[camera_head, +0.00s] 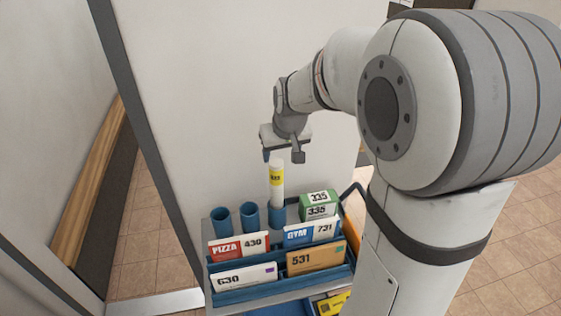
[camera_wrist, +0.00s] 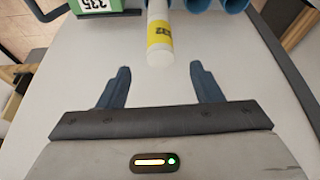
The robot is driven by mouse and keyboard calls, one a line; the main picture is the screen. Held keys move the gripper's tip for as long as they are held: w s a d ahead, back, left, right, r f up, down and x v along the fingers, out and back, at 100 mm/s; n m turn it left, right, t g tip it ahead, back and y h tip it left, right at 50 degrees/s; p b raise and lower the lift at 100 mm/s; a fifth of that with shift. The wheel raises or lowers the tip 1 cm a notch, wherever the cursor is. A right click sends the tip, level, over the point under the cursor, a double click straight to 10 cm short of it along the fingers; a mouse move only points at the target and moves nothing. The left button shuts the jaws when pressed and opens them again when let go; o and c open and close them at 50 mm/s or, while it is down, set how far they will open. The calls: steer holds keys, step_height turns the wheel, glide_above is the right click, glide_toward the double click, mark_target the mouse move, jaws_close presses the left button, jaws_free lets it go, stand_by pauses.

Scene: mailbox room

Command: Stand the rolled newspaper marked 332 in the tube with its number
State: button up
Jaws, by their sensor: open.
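A white rolled newspaper (camera_head: 276,180) with a yellow label stands upright in the rightmost blue tube (camera_head: 277,217) of the row on the cart. My gripper (camera_head: 282,157) is open and empty, just above the newspaper's top. The middle tube (camera_head: 250,217) and the left tube (camera_head: 220,221) look empty. No numbers show on the tubes.
In front of the tubes, a blue rack (camera_head: 235,292) holds envelopes marked 430, 731, 630 and 531. A green box (camera_head: 318,206) marked 335 stands right of the newspaper. A pale wall panel (camera_head: 220,90) rises behind the cart. The air around my gripper is clear.

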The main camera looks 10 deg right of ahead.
steer(key=s+r+m+g, duration=0.1)
steer(key=s+r, duration=0.1)
steer(key=s, duration=2.1)
steer(key=shift+r, duration=0.1)
